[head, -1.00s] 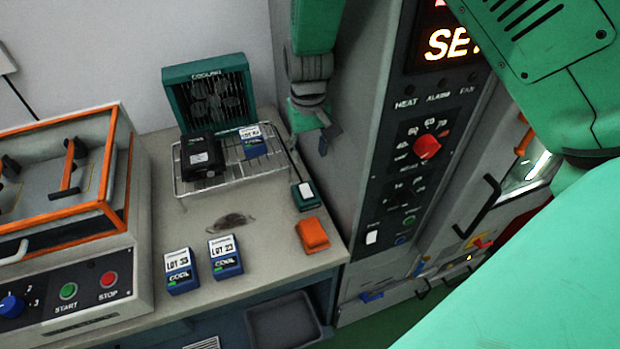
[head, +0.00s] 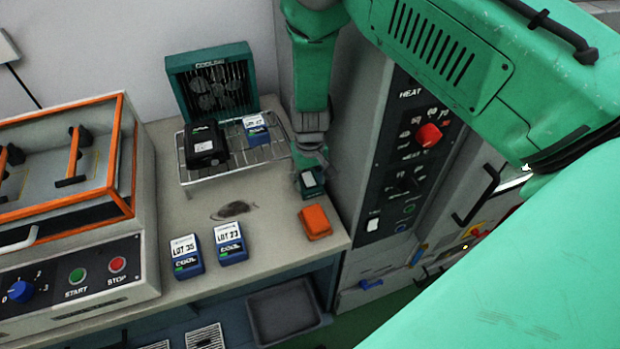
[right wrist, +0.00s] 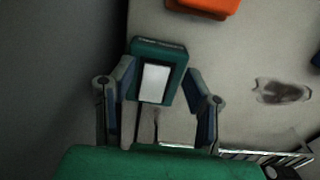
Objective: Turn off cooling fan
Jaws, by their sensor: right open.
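The cooling fan (head: 188,65) is a teal box with a dark grille at the back of the bench. A small teal switch box (head: 311,186) with a pale rocker sits near the bench's right edge. My right gripper (head: 308,168) points down just over the switch box and partly hides it. In the right wrist view the switch box (right wrist: 173,76) with its white rocker (right wrist: 154,83) lies between the two spread fingers of the gripper (right wrist: 161,76). I cannot tell whether the fingers touch it. My left gripper is not in view.
A wire rack (head: 225,168) before the fan holds a black block (head: 203,148) and a blue block (head: 256,128). An orange block (head: 315,222) lies just in front of the switch box. Two blue blocks stand nearer. A tall panelled cabinet (head: 352,160) stands close on the right.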

